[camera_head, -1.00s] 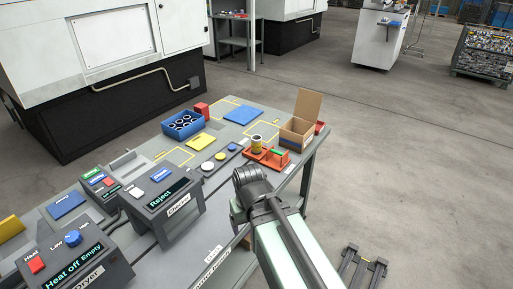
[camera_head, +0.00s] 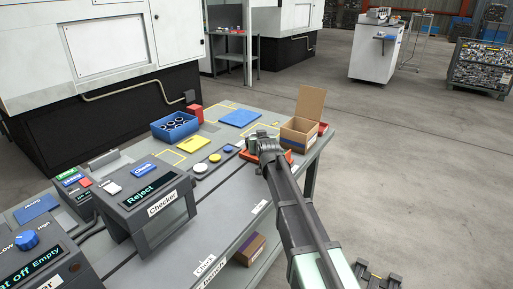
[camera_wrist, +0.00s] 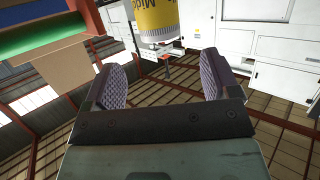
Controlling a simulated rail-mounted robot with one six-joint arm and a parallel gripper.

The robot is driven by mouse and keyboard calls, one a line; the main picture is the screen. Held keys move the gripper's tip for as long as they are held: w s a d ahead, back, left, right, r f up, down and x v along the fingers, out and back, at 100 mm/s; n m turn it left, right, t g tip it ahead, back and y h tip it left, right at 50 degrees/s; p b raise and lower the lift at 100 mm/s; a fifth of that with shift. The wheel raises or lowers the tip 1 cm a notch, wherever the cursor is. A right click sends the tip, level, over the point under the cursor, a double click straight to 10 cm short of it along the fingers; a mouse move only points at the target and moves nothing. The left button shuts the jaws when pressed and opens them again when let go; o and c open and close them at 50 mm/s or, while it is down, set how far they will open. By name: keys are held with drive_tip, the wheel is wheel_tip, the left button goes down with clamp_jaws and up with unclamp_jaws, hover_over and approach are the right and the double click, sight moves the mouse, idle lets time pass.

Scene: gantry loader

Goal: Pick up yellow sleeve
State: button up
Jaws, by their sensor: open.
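The yellow sleeve (camera_wrist: 158,20) shows at the top of the wrist view, with dark lettering on its side and a pale band at its lower end. It is cut off by the picture's top edge. My gripper (camera_wrist: 165,80) is open and empty, with its two ribbed fingers apart. The sleeve lies just beyond the fingertips, roughly in line with the gap, and is not between them. In the head view my gripper end (camera_head: 263,143) is over the red fixture (camera_head: 286,155) and hides the sleeve.
An open cardboard box (camera_head: 299,132) stands close to the right of my gripper. A blue bin (camera_head: 174,127) with dark rings, a yellow pad (camera_head: 193,144), a blue pad (camera_head: 240,117) and a red block (camera_head: 195,113) are on the bench. The checker (camera_head: 150,200) stands at the near left.

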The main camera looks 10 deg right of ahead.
drive_tip(key=b+x, duration=0.2)
drive_tip(key=x, duration=0.5)
drive_tip(key=shift+w+f, duration=0.2)
drive_tip(key=shift+f, duration=0.1)
drive_tip(key=shift+s+r, duration=0.1)
drive_tip(key=c, duration=1.2)
drive_tip(key=shift+c, duration=0.2)
